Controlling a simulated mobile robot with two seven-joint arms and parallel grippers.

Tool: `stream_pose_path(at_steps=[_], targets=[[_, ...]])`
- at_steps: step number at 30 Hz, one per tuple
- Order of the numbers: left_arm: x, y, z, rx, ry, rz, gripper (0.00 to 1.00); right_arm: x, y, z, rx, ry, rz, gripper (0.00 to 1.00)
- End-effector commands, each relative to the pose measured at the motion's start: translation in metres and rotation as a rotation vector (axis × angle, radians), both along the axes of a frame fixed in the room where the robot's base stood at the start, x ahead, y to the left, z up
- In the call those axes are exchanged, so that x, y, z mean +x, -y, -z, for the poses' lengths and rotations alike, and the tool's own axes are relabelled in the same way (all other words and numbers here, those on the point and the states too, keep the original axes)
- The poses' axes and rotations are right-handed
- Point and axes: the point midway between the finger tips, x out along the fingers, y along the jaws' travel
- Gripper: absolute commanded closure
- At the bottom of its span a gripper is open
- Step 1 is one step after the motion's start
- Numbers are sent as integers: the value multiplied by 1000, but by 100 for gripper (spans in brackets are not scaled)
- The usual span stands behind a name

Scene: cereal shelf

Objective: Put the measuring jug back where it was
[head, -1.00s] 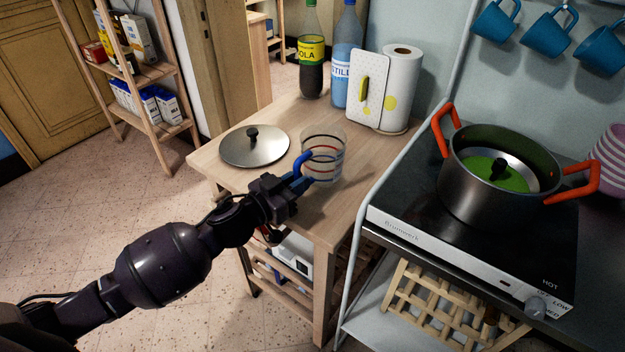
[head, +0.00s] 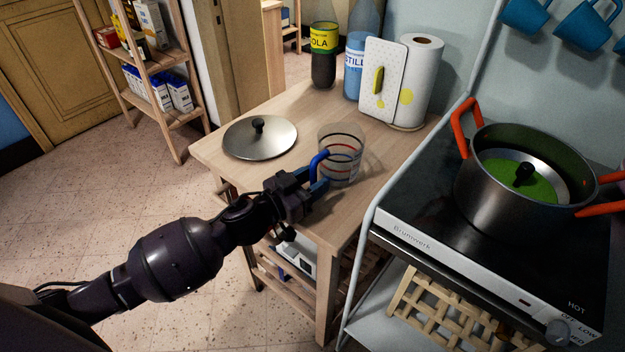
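The measuring jug (head: 342,157) is a clear cylinder with dark and red bands and a blue handle. It appears upright on the wooden table (head: 371,187), near its front right part. My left gripper (head: 319,182) is at the blue handle, on the jug's left side. The fingers overlap the lower handle, and I cannot tell whether they are closed on it. My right gripper is not in view.
A metal lid (head: 260,138) lies left of the jug. Behind are a cola bottle (head: 323,60), a water bottle (head: 357,70), a white dotted board (head: 384,80) and a paper towel roll (head: 420,85). A pot (head: 510,190) stands on the hotplate (head: 420,220) at right.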

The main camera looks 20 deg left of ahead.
Motion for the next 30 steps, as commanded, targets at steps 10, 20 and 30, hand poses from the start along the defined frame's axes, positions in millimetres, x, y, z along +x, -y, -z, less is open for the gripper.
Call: stream_pose_path(at_steps=[10,20,30], targets=[[-10,-7,-3,0,-1,-1,59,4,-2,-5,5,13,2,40],[-56,-34,-2,0,-2,-2,59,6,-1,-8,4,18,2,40],[-94,-57,-2,0,-1,-2,59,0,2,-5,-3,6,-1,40]])
